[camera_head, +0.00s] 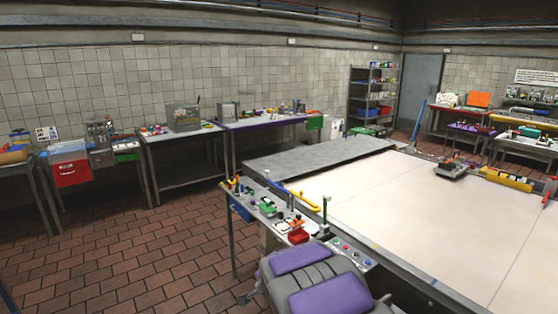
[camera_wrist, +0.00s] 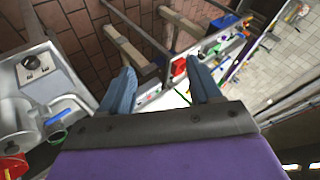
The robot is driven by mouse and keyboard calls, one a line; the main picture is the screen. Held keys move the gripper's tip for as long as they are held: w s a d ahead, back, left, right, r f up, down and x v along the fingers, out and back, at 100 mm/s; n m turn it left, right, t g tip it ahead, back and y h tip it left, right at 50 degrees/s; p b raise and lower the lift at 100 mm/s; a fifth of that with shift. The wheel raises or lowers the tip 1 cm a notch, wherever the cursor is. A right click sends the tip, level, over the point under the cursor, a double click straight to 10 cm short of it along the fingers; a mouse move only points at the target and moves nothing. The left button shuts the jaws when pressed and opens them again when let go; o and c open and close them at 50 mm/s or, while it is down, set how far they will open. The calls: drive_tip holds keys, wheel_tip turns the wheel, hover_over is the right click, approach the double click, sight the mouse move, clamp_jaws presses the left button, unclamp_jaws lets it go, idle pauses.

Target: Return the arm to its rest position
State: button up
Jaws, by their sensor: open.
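My gripper (camera_wrist: 160,82) shows in the wrist view, with two blue fingers spread well apart at the front of its dark and purple body. It is open, and nothing is held between the fingers. Beyond the gap I see the floor and a long bench with coloured items on it. I see no contact between the fingers and anything. I cannot make out the gripper in the head view.
In the head view, a small cluttered bench (camera_head: 252,206) stands beside a large pale platform (camera_head: 400,210). Several workbenches line the tiled wall, including a purple-edged one (camera_head: 262,122). Brick floor (camera_head: 120,255) is open at left. A grey metal unit (camera_wrist: 45,75) is left of the fingers.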

drive_tip(key=s+d+r+n+g+b, duration=0.1)
drive_tip(key=s+d+n+g, duration=0.2)
drive_tip(key=s, duration=1.3)
drive_tip(key=s+d+r+n+g+h+b, duration=0.1)
drive_tip(key=s+d, duration=0.7)
drive_tip(key=s, duration=0.8)
drive_tip(key=s+d+r+n+g+b, duration=0.2)
drive_tip(key=s+d+n+g, duration=0.3)
drive_tip(key=s, duration=1.1)
drive_tip(key=shift+s+d+g, duration=0.15)
drive_tip(key=shift+d+g, duration=0.3)
drive_tip(key=shift+g, duration=0.25)
